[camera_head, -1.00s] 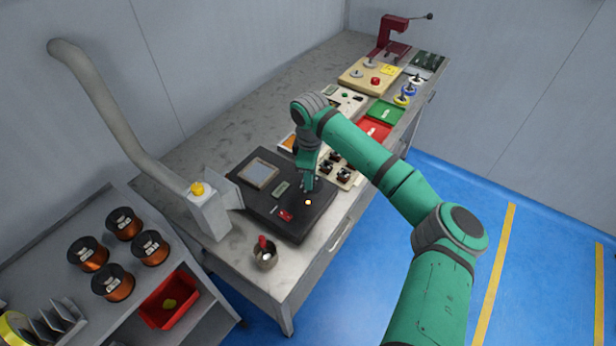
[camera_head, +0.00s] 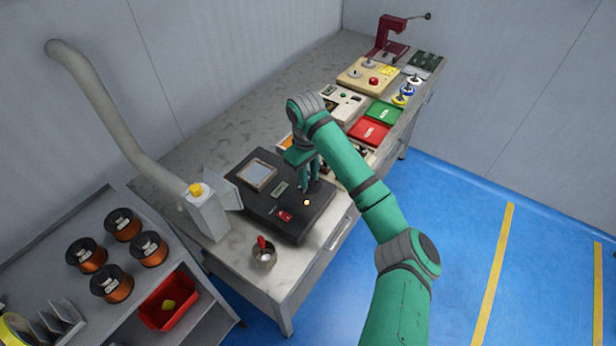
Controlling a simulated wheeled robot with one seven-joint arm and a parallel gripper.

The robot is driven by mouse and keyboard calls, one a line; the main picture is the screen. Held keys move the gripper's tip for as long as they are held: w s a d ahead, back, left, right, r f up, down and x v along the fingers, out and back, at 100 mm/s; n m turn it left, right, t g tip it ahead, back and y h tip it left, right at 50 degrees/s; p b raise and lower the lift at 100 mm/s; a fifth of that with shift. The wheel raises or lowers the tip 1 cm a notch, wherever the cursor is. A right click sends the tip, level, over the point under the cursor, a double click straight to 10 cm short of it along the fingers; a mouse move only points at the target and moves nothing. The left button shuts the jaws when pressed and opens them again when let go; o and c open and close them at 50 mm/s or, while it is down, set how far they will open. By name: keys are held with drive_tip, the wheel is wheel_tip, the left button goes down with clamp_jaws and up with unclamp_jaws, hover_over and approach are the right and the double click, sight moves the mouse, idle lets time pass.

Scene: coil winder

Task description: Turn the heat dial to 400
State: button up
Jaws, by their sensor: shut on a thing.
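The black heating unit (camera_head: 262,214) lies on the near part of the grey bench. It has a pale square plate (camera_head: 257,175), a small display (camera_head: 280,189), a red switch (camera_head: 284,216) and a lit orange lamp (camera_head: 306,203). My green gripper (camera_head: 310,187) points down at the unit's right part, shut on the heat dial there. The dial is mostly hidden by the fingers, and its marks and the display's figures are too small to read.
A metal cup with a red-handled tool (camera_head: 264,253) stands in front of the unit. A fume arm with a grey hood (camera_head: 207,214) stands close on its left. Red (camera_head: 369,131) and green (camera_head: 384,112) trays lie farther back. A shelf with copper wire spools (camera_head: 112,283) is at the lower left.

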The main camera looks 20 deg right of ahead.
drive_tip(key=shift+s, duration=0.1)
drive_tip(key=o, duration=1)
drive_tip(key=shift+o, duration=0.2)
wheel_tip(320, 180, up, 11)
drive_tip(key=shift+a+f, duration=0.15)
drive_tip(key=shift+a, duration=0.05)
drive_tip(key=shift+a, duration=0.15)
drive_tip(key=shift+d, duration=0.2)
